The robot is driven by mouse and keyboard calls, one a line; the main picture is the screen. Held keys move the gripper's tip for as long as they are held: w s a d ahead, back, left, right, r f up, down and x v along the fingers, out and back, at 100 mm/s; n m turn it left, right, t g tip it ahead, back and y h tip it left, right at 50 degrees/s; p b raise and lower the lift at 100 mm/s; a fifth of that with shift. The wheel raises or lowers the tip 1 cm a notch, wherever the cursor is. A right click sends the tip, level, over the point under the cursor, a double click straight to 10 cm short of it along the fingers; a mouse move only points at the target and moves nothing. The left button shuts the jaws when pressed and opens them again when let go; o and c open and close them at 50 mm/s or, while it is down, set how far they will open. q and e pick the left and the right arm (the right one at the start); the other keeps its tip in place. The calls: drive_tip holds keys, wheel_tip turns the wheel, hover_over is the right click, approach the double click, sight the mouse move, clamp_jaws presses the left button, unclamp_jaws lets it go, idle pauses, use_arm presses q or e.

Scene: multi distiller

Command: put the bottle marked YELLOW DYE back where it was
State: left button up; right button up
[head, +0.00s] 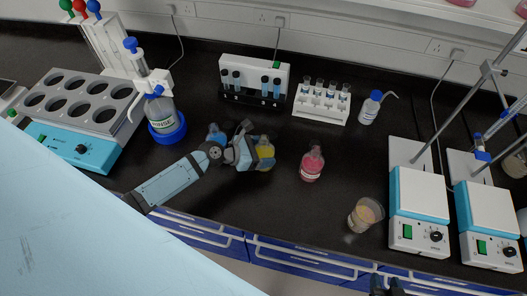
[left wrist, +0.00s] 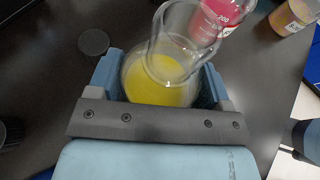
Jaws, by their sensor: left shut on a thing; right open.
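A clear glass bottle with yellow liquid (head: 265,153) is at the middle of the bench in the head view. My left gripper (head: 254,151) is shut around it from the left. In the left wrist view the yellow bottle (left wrist: 160,88) sits between the two fingers of my left gripper (left wrist: 162,85), with its neck pointing away. No label on it can be read, and I cannot tell whether its base touches the bench. My right gripper (head: 387,286) shows only in part at the bottom edge of the head view, open and away from the bottle.
A red-liquid bottle (head: 312,163) stands right of the yellow one, and a beaker (head: 365,214) near the front edge. A blue-liquid vessel (head: 215,134) is partly hidden behind my left arm. A tube rack (head: 321,103) stands behind; a hotplate (head: 418,200) is right.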

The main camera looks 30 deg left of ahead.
use_arm(q)
drive_tip(key=o, duration=0.8)
drive_tip(key=shift+f, duration=0.15)
drive_tip(key=shift+c, duration=0.2)
drive_tip(key=o, duration=0.4)
drive_tip(key=shift+o, duration=0.2)
drive_tip(key=shift+r, duration=0.2)
drive_tip(key=b+v, duration=0.1)
drive_tip(key=v, duration=1.1)
